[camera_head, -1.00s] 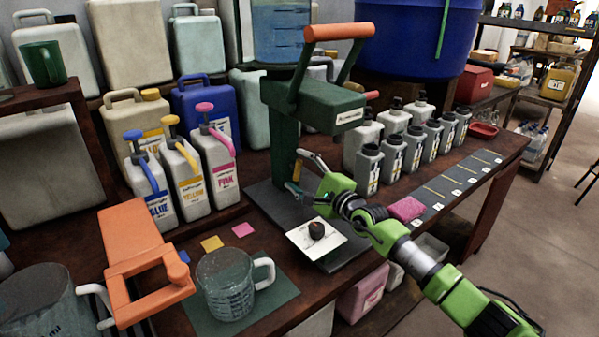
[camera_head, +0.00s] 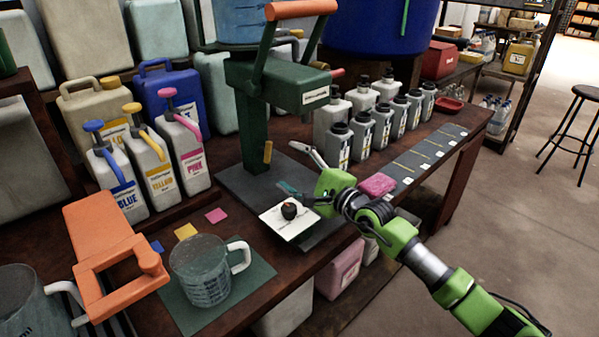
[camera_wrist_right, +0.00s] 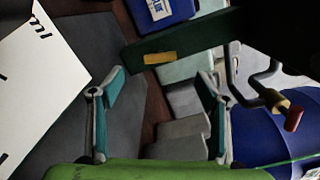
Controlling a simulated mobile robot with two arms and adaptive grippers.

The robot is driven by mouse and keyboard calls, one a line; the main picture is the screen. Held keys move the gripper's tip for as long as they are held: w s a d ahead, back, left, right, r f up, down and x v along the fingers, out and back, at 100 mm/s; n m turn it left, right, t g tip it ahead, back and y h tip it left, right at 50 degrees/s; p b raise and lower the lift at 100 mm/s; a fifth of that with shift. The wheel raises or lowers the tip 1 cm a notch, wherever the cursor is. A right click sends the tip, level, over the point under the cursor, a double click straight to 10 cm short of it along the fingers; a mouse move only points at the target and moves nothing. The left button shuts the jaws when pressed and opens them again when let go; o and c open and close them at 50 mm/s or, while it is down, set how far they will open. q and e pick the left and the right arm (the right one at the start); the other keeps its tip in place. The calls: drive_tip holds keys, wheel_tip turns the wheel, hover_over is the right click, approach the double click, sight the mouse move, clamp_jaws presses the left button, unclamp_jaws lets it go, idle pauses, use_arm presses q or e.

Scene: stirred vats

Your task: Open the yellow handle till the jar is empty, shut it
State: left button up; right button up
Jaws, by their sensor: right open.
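The yellow handle (camera_head: 268,152) hangs upright at the green stand's column (camera_head: 253,125) in the head view. In the right wrist view the yellow handle (camera_wrist_right: 160,58) lies across the dark green bar, beyond the fingertips. A clear jar with blue liquid (camera_head: 238,8) sits on top of the stand; its upper part is cut off. My right gripper (camera_head: 297,172) is open and empty, its fingers spread to the right of the handle and apart from it. Both fingers show in the right wrist view (camera_wrist_right: 160,85). My left gripper is not in view.
A clear measuring jug (camera_head: 203,272) stands on a green mat at the front. Pump bottles (camera_head: 150,170) stand left, grey bottles (camera_head: 362,135) right. An orange fixture (camera_head: 92,235) is at front left.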

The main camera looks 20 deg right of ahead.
drive_tip(key=shift+v, duration=1.55)
